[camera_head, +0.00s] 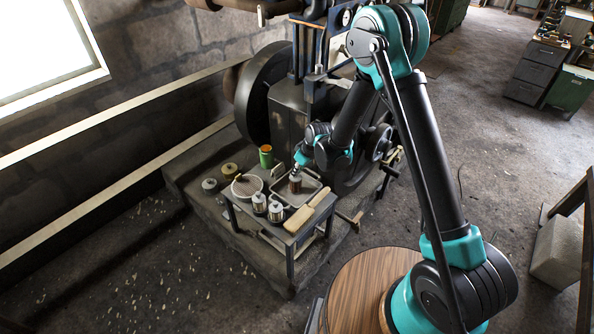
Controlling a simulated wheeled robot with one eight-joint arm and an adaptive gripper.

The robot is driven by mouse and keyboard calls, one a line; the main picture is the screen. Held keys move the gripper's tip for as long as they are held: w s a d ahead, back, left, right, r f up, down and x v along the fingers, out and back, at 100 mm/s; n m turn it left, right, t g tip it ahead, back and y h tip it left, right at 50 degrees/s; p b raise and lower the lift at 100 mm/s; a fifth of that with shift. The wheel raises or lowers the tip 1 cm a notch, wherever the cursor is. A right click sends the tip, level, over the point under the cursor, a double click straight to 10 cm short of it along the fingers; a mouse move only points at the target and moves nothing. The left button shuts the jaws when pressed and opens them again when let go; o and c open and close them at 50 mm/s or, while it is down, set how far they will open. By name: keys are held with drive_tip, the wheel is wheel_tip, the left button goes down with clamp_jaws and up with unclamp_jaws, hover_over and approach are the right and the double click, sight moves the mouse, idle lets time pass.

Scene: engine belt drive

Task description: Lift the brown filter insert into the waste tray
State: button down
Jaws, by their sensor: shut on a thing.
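My gripper (297,171) points down and is shut on the brown filter insert (295,183), a small dark brown cylinder. The insert is upright under the fingers, over or inside the shallow rectangular metal tray (318,190) on the small table. I cannot tell whether its base touches the tray floor. The fingers are small in the head view, and my wrist partly hides the far side of the tray.
On the small table (246,216), a round mesh-like dish (246,187), two silvery canisters (259,204) and a pale brush-like tool (300,220) crowd around the tray. A green can (266,157) stands behind. The engine block (270,122) and flywheel (262,92) rise close behind.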

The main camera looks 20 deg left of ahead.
drive_tip(key=c, duration=1.4)
unclamp_jaws()
drive_tip(key=shift+o, duration=0.2)
drive_tip(key=shift+r, duration=7)
drive_tip(key=d+r+m+t, duration=0.1)
drive_tip(key=d+r+m, duration=0.35)
drive_tip(key=d, duration=1.05)
drive_tip(key=s+d+r+m+h, duration=0.1)
drive_tip(key=s+d+m, duration=0.15)
drive_tip(key=d, duration=0.45)
drive_tip(key=s+d+r+m+t+h, duration=0.1)
drive_tip(key=s+d, duration=0.3)
drive_tip(key=d, duration=0.3)
drive_tip(key=s+d+r+m+h, duration=0.1)
drive_tip(key=s+d+m, duration=0.15)
drive_tip(key=d, duration=0.55)
drive_tip(key=s+d+f+m+h, duration=0.1)
drive_tip(key=s+d+f+m, duration=0.1)
drive_tip(key=s+d, duration=0.6)
drive_tip(key=shift+s+m+t, duration=0.3)
drive_tip(key=shift+s+m, duration=0.25)
drive_tip(key=shift+s, duration=0.25)
